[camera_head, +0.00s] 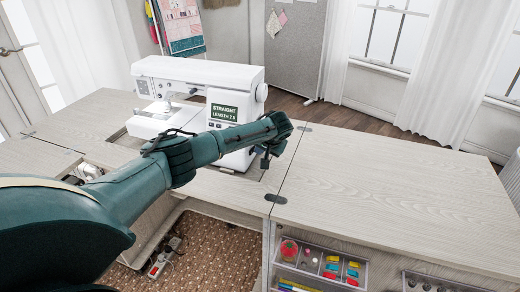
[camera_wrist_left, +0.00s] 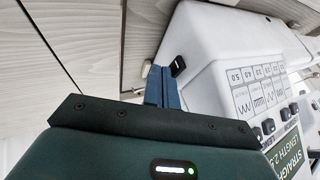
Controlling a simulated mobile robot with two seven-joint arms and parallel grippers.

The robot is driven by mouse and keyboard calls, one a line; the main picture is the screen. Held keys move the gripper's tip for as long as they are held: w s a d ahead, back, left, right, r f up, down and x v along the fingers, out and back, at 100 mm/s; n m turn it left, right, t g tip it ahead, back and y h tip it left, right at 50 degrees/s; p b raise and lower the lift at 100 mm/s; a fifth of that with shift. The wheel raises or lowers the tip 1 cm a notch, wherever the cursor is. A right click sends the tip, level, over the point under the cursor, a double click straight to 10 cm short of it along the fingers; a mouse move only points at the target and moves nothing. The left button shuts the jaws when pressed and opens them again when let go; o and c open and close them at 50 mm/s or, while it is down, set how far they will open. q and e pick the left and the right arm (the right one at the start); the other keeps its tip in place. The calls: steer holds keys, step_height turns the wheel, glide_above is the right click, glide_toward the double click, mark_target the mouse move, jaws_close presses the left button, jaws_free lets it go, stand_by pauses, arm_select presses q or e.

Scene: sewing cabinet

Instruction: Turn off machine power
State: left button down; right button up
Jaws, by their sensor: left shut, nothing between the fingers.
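The white sewing machine (camera_head: 205,72) stands on the cabinet top, its green screen (camera_head: 224,113) lit with "STRAIGHT LENGTH 2.5". My left gripper (camera_head: 265,160) is beside the machine's right end, in front of part of its lower body. In the left wrist view the blue fingers (camera_wrist_left: 163,78) are together and empty. Their tips are close to a small black switch (camera_wrist_left: 178,66) on the machine's white side (camera_wrist_left: 205,40). I cannot tell whether they touch it. The switch is hidden in the head view. My right gripper is not in view.
The wooden cabinet top (camera_head: 400,190) is clear to the right of the machine. Below its front edge are an open drawer (camera_head: 320,265) with colored spools and a power strip (camera_head: 160,262) on the patterned rug. A grey board (camera_head: 283,50) stands behind.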

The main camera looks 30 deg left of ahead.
arm_select(q)
steer(key=shift+a+n+g, duration=0.25)
steer(key=shift+n+g, duration=0.15)
steer(key=shift+n, duration=0.2)
steer(key=shift+w+a+y, duration=0.1)
steer(key=shift+a+y, duration=0.1)
steer(key=shift+y, duration=0.1)
steer(key=shift+w+a+b, duration=0.25)
steer(key=shift+w+b, duration=0.5)
steer(key=shift+b, duration=0.85)
steer(key=shift+r, duration=0.1)
